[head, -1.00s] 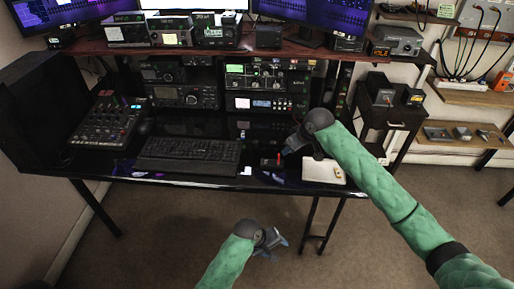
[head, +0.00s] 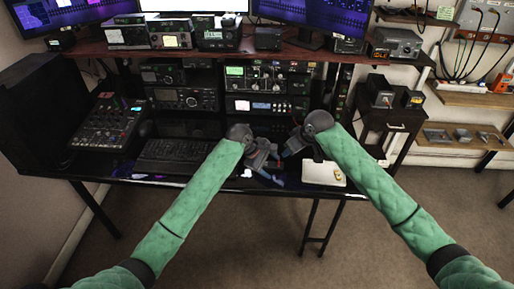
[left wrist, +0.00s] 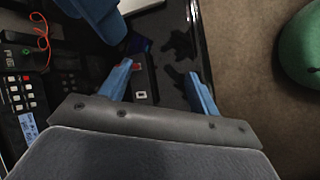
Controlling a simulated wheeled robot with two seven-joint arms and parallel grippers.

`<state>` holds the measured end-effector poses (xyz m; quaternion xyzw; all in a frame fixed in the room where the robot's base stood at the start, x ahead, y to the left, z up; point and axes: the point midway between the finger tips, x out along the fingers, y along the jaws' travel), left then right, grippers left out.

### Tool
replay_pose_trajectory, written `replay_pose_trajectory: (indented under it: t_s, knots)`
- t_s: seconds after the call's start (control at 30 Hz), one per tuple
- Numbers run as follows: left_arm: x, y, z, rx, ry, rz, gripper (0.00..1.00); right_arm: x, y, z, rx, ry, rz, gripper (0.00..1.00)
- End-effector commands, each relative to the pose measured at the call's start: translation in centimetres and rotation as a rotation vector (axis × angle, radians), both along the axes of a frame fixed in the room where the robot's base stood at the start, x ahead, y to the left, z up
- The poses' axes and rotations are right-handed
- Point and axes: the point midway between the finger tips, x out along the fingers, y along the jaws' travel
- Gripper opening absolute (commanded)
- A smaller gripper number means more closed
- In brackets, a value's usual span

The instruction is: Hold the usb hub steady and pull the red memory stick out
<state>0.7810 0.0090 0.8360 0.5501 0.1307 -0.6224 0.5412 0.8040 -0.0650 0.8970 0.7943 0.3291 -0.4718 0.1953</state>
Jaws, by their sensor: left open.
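A small dark usb hub (left wrist: 146,82) lies on the black desk in the left wrist view, with a red patch on its top. A second bit of red, perhaps the red memory stick (left wrist: 128,61), shows at its far end. My left gripper (left wrist: 160,72) is open above the desk, one blue finger beside the hub and the other out over bare desk. In the head view my left gripper (head: 270,165) hides the hub. My right gripper (head: 288,150) is close by; its blue finger reaches in near the hub's far end, and its opening is unclear.
A keyboard (head: 175,156) lies to the left. Stacked radios (head: 265,88) stand at the back. The desk's front edge is close to the left gripper.

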Motion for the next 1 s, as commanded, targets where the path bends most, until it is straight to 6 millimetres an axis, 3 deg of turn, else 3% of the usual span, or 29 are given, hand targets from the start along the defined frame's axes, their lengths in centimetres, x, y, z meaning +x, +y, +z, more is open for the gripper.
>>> replay_pose_trajectory:
  t_s: [0.5,0.77,1.0]
  knots:
    - [5.9,4.2,1.7,0.102,0.375,0.326,0.62,0.0,0.0,0.0,0.000,0.000,0.000,0.36]
    - [6.7,5.3,1.9,0.123,0.435,0.396,0.62,0.0,0.0,0.0,0.000,0.000,0.000,0.36]
    - [6.7,4.3,-0.4,0.124,0.437,0.397,0.62,0.0,0.0,0.0,0.000,0.000,0.000,0.36]
